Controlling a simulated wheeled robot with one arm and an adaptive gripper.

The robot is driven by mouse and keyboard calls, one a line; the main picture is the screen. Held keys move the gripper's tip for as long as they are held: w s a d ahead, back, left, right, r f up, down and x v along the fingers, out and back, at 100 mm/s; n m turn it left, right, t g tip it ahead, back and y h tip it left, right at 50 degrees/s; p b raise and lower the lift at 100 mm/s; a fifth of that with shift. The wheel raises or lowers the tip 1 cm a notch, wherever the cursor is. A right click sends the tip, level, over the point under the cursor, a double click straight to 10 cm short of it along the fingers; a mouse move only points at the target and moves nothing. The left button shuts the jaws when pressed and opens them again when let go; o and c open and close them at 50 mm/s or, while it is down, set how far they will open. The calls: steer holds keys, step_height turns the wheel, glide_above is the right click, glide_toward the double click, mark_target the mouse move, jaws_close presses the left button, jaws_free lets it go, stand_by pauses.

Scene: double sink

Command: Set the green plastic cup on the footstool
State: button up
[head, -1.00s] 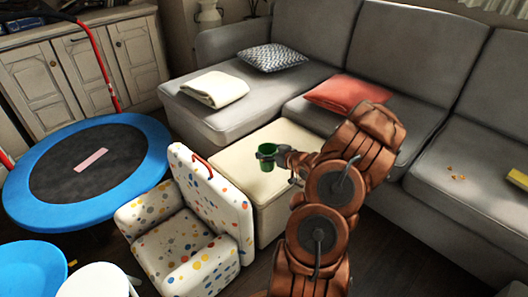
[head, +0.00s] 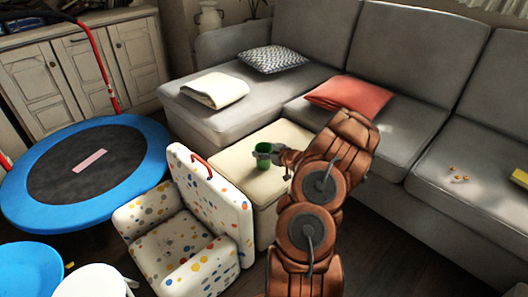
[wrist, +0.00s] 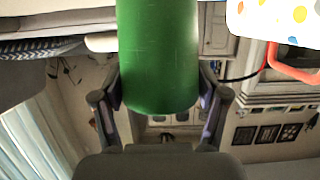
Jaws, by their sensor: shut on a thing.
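The green plastic cup (head: 264,158) is held upright in my gripper (head: 268,153), over the cream footstool (head: 268,183) in the head view. In the wrist view the green cup (wrist: 158,55) fills the upper middle, with the fingers (wrist: 160,105) closed on both its sides. The cup's base lies against the footstool top in the picture. I cannot tell whether it touches the top or is slightly above it.
A white dotted child's chair (head: 190,225) stands just left of the footstool. The grey sofa (head: 430,110) lies behind and right, with a red cushion (head: 348,95). A blue-rimmed trampoline (head: 85,170) is at left. The footstool top around the cup is clear.

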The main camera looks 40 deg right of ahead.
steer(key=shift+f, duration=0.15)
steer(key=o, duration=1.1)
steer(key=shift+s+r, duration=0.1)
steer(key=shift+r, duration=0.2)
steer(key=p+v, duration=0.2)
steer(key=v, duration=0.9)
steer(key=shift+s, duration=0.4)
